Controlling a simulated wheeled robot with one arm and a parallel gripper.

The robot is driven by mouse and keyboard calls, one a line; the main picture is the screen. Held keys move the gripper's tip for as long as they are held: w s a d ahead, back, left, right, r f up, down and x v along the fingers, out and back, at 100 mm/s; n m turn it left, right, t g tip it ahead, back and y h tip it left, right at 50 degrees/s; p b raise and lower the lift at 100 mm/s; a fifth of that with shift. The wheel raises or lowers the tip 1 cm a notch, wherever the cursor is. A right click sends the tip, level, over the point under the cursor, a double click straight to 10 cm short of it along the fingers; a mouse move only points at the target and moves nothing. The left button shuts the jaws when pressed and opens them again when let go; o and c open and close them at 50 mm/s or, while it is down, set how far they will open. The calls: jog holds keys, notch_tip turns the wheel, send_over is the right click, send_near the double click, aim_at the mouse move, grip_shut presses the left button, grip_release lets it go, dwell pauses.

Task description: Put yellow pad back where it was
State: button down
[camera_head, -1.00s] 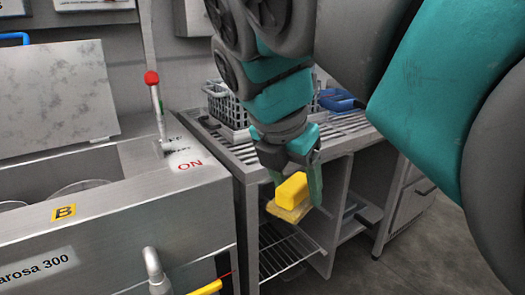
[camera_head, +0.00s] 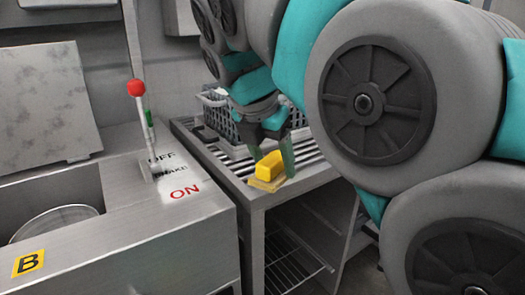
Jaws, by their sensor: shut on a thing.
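The yellow pad (camera_head: 270,165) is a small bright yellow block with a paler, flat yellowish layer under it. My gripper (camera_head: 273,163) points down and is shut on the pad, with a greenish finger on either side. The pad is over the front left part of the slatted metal rack table (camera_head: 303,169). I cannot tell whether its underside touches the slats or hangs just above them.
A grey basket (camera_head: 217,117) stands on the rack behind my gripper. At left is the steel washer with a red-knobbed lever (camera_head: 135,88), an ON/OFF label and an open basin (camera_head: 55,222). A wire shelf (camera_head: 290,262) sits under the rack.

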jog(key=w, duration=0.2)
jog(key=w+a, duration=0.1)
jog(key=w, duration=0.4)
jog(key=shift+w+a+f, duration=0.3)
jog(key=shift+a+f, duration=0.1)
jog(key=shift+f, duration=1.75)
jog(key=shift+p, duration=0.3)
grip_release()
jog(key=shift+f, duration=0.15)
